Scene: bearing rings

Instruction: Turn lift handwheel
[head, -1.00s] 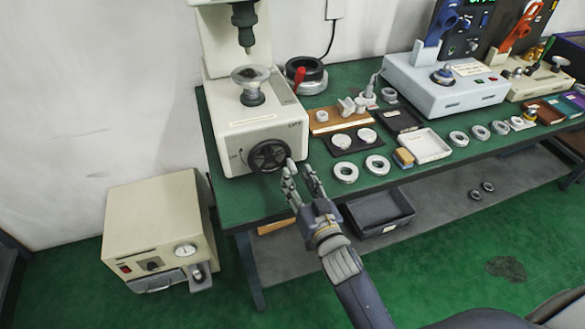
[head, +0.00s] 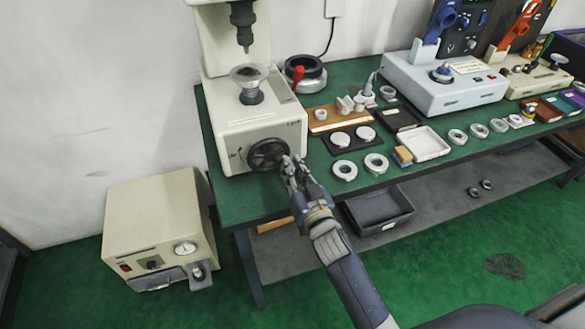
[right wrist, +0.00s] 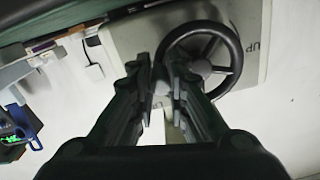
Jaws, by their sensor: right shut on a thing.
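The lift handwheel (head: 266,154) is a black spoked wheel on the front of the cream press-like machine (head: 256,124), at the left end of the bench. My right gripper (head: 291,161) is at the wheel's right edge, its fingers shut on the wheel there. In the right wrist view the black rim and spokes of the handwheel (right wrist: 237,58) show behind and right of the fingers. The exact part held lies between the fingers (right wrist: 160,80) and is partly hidden. My left gripper is not in view.
The green bench (head: 228,202) holds several metal rings, a white tray (head: 425,144) and a light blue device (head: 440,88) to the right. A cream box with a gauge (head: 158,225) stands on the floor at left. A dark bin (head: 378,208) sits on the lower shelf.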

